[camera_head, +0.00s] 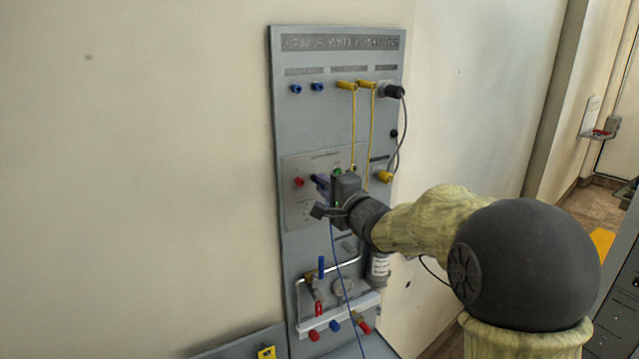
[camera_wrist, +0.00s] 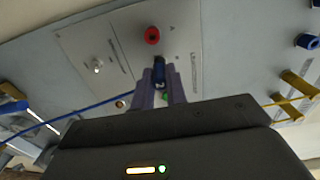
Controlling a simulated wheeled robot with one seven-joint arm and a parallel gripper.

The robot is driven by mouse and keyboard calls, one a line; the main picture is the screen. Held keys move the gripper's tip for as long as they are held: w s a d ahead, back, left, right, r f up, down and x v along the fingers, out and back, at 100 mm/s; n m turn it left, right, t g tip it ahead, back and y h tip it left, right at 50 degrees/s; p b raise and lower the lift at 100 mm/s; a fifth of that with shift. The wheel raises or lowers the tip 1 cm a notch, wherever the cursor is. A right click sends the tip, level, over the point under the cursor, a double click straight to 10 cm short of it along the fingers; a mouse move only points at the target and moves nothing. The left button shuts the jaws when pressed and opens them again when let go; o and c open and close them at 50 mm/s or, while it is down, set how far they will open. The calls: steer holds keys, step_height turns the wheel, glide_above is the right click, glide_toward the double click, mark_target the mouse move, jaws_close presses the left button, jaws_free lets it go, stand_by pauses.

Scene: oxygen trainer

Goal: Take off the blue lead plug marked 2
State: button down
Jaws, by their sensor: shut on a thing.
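My gripper (camera_head: 320,183) is at the middle section of the grey upright panel (camera_head: 285,130), its purple fingers pointing at the panel face. In the wrist view the fingers are shut around a dark blue plug (camera_wrist: 159,72), just below a red socket (camera_wrist: 152,36). In the head view my gripper hides the plug.
Two yellow leads (camera_head: 354,125) hang from the upper panel, right of two blue sockets (camera_head: 307,88). A black plug (camera_head: 395,91) with a grey cable is at the upper right. The left wall area is clear.

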steer(key=shift+s, duration=0.1)
steer(key=shift+v, duration=2.45)
steer(key=w+d+f, duration=0.1)
steer(key=d+f, duration=0.2)
steer(key=f, duration=1.1)
steer(key=w+d+f, duration=0.2)
steer(key=d+f, duration=0.2)
steer(key=f, duration=0.9)
steer(key=s+d+f+m+t+h, duration=0.1)
steer(key=s+d+f+m+h, duration=0.2)
steer(key=f, duration=0.6)
steer(key=s+d+f+m+t+h, duration=0.2)
steer(key=s+d+f+m+h, duration=0.1)
steer(key=s+d+f+h, duration=0.4)
step_height(320, 180, down, 3)
steer(key=shift+s+m, duration=0.2)
steer(key=shift+m, duration=0.2)
